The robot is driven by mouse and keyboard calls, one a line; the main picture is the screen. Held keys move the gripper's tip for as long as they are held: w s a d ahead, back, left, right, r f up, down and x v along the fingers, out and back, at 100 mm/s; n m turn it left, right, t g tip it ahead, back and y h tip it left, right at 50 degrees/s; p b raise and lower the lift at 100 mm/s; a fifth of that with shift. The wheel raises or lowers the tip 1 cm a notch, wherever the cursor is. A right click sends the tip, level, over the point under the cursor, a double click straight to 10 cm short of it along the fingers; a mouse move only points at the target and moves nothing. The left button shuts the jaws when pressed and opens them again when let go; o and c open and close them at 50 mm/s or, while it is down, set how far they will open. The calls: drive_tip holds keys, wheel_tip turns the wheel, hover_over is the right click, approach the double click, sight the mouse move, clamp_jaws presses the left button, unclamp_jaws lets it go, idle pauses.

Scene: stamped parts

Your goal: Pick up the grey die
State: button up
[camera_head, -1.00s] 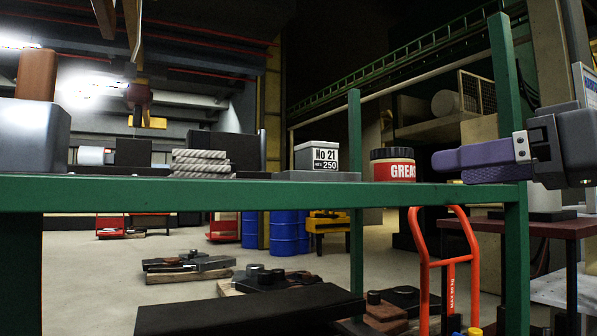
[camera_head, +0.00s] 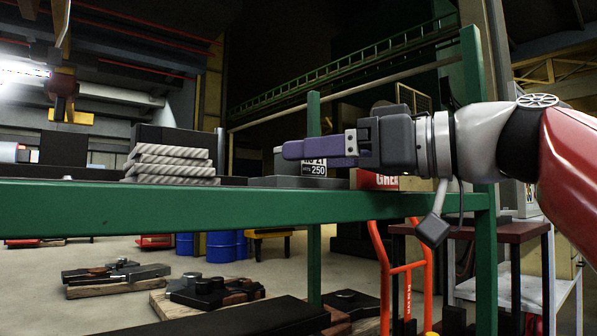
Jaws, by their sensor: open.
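A small grey block with a white label reading 250 (camera_head: 289,169) stands on the green-edged shelf in the head view. It is the likeliest grey die, but I cannot be sure. My gripper (camera_head: 288,151) reaches in from the right, its purple fingers pointing left. The fingers overlap the upper part of the block in the picture and hide part of it and its label. They look nearer to the camera than the block, with no contact visible. The gripper is open and holds nothing.
The shelf (camera_head: 230,207) has a green front beam and green posts. A red-labelled grease tin (camera_head: 372,181) is partly behind my gripper. A stack of pale ridged bars (camera_head: 170,163) lies to the left. An orange hand truck (camera_head: 385,270) stands below.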

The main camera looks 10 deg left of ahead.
drive_tip(key=shift+w+a, duration=0.25)
drive_tip(key=shift+a, duration=0.35)
clamp_jaws()
drive_tip(key=shift+s+r, duration=0.1)
drive_tip(key=shift+r, duration=0.05)
idle(0.3)
